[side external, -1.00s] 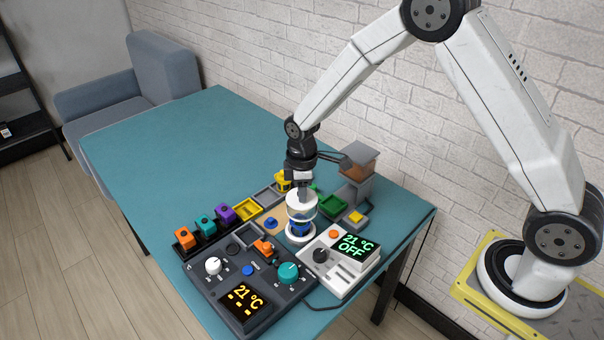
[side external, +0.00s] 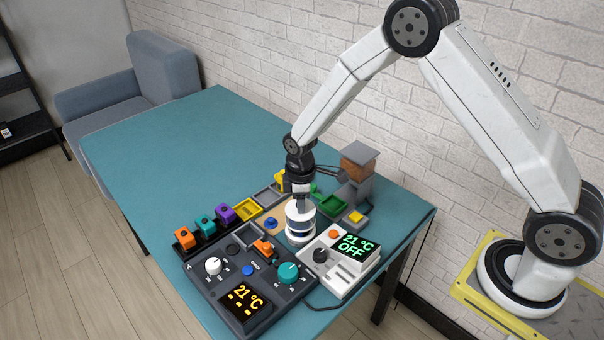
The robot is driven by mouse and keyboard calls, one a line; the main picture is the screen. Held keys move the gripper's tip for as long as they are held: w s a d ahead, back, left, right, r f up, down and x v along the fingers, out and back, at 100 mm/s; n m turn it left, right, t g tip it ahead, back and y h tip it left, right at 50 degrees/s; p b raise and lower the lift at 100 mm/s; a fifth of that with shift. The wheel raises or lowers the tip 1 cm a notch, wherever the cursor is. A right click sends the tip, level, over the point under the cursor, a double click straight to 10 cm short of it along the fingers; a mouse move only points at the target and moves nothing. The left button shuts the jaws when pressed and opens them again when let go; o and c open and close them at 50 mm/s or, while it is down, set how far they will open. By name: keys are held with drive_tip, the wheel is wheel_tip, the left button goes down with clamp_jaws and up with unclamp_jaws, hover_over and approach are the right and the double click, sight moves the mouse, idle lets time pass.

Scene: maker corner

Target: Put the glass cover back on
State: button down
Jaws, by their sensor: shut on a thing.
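The glass cover (side external: 301,210) has a pale rounded top and clear sides. It is upright, near the front of the teal table. My gripper (side external: 302,204) is above it and shut on its top. Under the cover is a round white base (side external: 300,239) with something dark blue on it, seen partly through the glass. The cover's lower edge is close around or on this base; I cannot tell whether it touches. The fingertips are small and partly hidden against the pale top.
A dark control panel (side external: 216,278) with knobs lies in front, and a white unit (side external: 322,268) reading "21 °C OFF" is to the right. Coloured blocks (side external: 205,223) and trays stand left. The table's (side external: 190,140) far left is clear.

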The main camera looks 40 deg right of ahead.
drive_tip(key=shift+f, duration=1.35)
drive_tip(key=shift+f, duration=0.2)
idle(1.4)
unclamp_jaws()
idle(0.5)
drive_tip(key=shift+r, duration=0.1)
drive_tip(key=shift+r, duration=3.4)
